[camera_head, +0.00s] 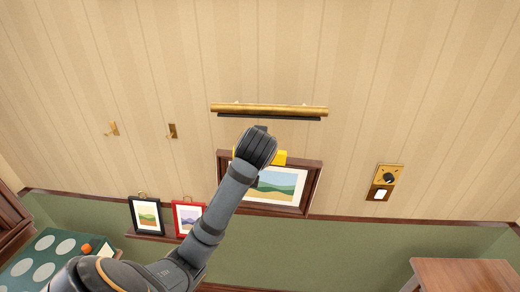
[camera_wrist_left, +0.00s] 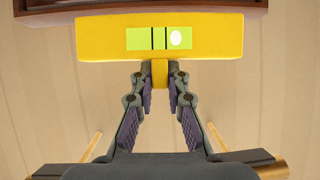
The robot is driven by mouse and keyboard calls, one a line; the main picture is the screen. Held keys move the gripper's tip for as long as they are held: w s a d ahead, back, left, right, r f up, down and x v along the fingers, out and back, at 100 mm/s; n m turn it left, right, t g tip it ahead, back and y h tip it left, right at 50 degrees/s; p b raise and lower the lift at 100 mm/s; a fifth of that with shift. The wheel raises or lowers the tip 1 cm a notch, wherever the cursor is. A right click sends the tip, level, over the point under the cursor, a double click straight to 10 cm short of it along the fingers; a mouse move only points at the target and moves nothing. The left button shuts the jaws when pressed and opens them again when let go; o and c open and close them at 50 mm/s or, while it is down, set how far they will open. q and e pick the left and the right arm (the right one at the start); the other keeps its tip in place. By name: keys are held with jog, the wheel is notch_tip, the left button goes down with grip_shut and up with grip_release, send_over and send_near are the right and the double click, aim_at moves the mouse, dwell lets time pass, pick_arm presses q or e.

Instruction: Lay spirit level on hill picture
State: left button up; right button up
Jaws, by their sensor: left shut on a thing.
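The hill picture (camera_head: 308,187) hangs on the wall in a brown wooden frame, under a brass bar. My left gripper (camera_head: 262,131) is in front of the wall, between the bar and the frame's top edge. In the left wrist view my gripper (camera_wrist_left: 160,75) is shut on a small tab of the yellow spirit level (camera_wrist_left: 95,40). The level also shows in the head view (camera_head: 280,157), partly hidden by my wrist, at the frame's top edge. I cannot tell whether they touch. The vial's pale bubble sits right of the two black lines. My right gripper is not in view.
The brass picture light (camera_head: 268,109) is just above my gripper. Two small pictures, black-framed (camera_head: 146,216) and red-framed (camera_head: 187,217), stand at lower left. A brass switch plate (camera_head: 384,183) is at right. A wooden table top (camera_head: 465,275) is at lower right.

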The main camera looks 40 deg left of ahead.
pick_arm(q)
jog(key=w+a, duration=0.1)
jog(key=w+a+f+b, duration=0.1)
jog(key=w, duration=0.2)
jog(key=shift+w+a+f+b, duration=0.15)
jog(key=shift+a+b, duration=0.25)
jog(key=shift+f, duration=0.35)
jog(key=o, duration=0.8)
jog(key=shift+o, duration=0.4)
jog(key=o, duration=0.3)
jog(key=shift+f, duration=0.1)
